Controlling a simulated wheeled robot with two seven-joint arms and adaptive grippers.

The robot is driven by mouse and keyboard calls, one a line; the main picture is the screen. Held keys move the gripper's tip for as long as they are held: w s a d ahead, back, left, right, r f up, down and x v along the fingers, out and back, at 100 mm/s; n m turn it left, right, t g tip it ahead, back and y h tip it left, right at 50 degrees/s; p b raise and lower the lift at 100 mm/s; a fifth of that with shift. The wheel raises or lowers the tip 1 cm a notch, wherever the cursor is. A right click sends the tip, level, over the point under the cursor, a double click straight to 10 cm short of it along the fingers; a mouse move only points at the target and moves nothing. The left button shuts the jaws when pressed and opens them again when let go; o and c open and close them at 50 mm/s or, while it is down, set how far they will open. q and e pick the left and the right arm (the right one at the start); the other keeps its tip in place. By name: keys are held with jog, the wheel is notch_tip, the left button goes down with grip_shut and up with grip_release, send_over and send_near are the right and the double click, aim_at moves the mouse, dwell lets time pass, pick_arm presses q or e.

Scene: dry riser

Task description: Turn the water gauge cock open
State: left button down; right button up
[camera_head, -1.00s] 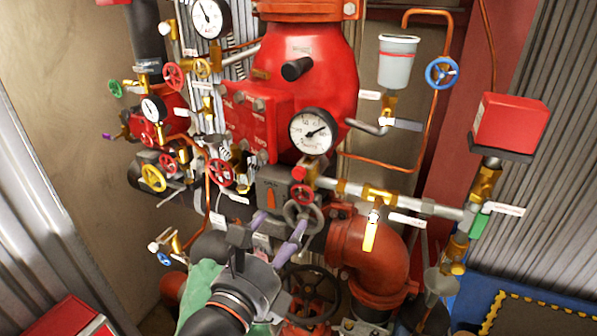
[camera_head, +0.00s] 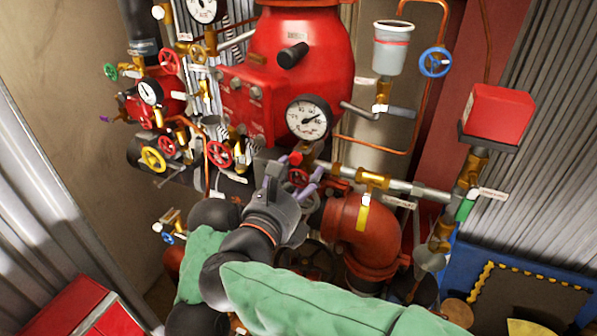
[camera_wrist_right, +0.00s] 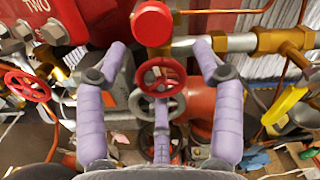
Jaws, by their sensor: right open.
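The pressure gauge (camera_head: 308,117) with a white dial sits in front of the big red valve body. Just below it are a red knob (camera_head: 295,158) and a small red handwheel (camera_head: 298,177). I cannot tell from any label which of these is the water gauge cock. My right gripper (camera_head: 288,182) is open at the red handwheel. In the right wrist view, its purple fingers (camera_wrist_right: 160,58) stand left and right of the red handwheel (camera_wrist_right: 162,77), apart from it, with the red knob (camera_wrist_right: 152,22) above. A grey handwheel (camera_wrist_right: 170,105) shows behind and below. My left gripper is out of view.
A horizontal pipe with a yellow lever (camera_head: 362,216) runs right of the gripper. A red elbow pipe (camera_head: 365,235) lies below it. A red box (camera_head: 497,114) stands right.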

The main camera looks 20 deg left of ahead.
jog(key=shift+w, duration=0.15)
jog(key=c, duration=1.2)
jog(key=shift+o, duration=0.2)
jog(key=shift+n+b, duration=0.45)
jog(key=shift+n, duration=0.35)
jog(key=o, duration=1.2)
jog(key=shift+c, duration=0.2)
jog(key=s+a, duration=0.1)
jog(key=s, duration=1.1)
